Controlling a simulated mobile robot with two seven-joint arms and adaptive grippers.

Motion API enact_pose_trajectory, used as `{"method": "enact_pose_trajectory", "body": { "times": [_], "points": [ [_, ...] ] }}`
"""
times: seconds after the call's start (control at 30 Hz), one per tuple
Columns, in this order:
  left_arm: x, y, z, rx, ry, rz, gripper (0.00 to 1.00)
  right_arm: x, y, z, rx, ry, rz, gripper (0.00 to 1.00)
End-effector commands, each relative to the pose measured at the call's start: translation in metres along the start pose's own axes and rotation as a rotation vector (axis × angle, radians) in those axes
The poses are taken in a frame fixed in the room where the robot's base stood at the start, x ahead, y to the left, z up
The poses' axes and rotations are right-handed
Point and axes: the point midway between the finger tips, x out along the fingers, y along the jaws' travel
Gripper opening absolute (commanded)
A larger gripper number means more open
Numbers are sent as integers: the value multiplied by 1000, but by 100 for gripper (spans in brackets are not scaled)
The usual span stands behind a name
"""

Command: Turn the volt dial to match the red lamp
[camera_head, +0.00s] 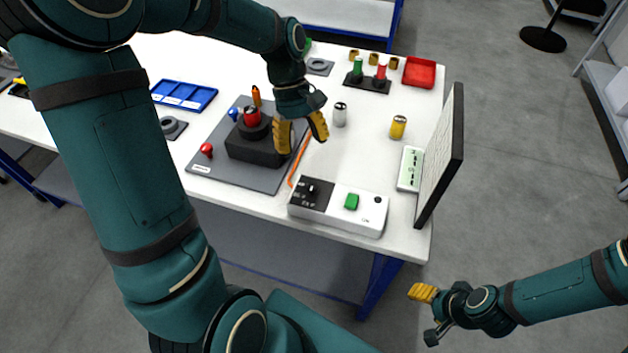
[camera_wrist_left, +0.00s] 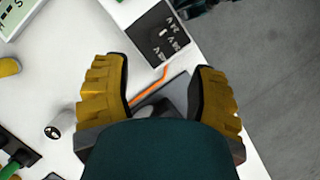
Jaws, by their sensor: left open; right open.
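The volt dial (camera_head: 311,189) is a small knob on the black panel at the left end of a white box (camera_head: 338,224). The left wrist view shows the panel (camera_wrist_left: 150,45) with its markings and a small pale mark. My left gripper (camera_head: 300,132) is open and empty above the table, behind the box and apart from the dial. My right gripper (camera_head: 428,316) is open and empty, off the table's front right. Several red parts are in view: one on a black block (camera_head: 251,117), one in a black stand (camera_head: 381,73). I cannot tell which is the red lamp.
The box has a green button (camera_head: 351,202). A grey board (camera_head: 272,180) with a red knob (camera_head: 206,150) lies left of it, beside an orange cable (camera_head: 295,169). A silver cylinder (camera_head: 340,115), yellow cylinder (camera_head: 398,127) and upright white panel (camera_head: 440,150) stand right.

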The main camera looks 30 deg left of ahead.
Motion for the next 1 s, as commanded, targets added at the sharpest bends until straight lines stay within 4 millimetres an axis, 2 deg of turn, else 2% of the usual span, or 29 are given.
{"method": "enact_pose_trajectory", "body": {
  "times": [0.03,0.3,0.5,0.7,0.97,1.0],
  "points": [
    [13,0,-1,0,-3,-3,58,4,2,1,-1,-2,0,62],
    [66,0,0,2,-3,-3,58,15,6,6,-4,-12,-1,62],
    [94,0,0,0,-3,-2,58,21,8,7,-5,-13,-1,62],
    [106,0,0,1,-1,-1,58,23,9,6,-5,-11,-1,62],
    [107,0,0,1,0,0,58,23,9,6,-5,-11,-1,62],
    [107,0,0,1,0,0,61,23,9,6,-5,-11,-1,62]
  ]
}}
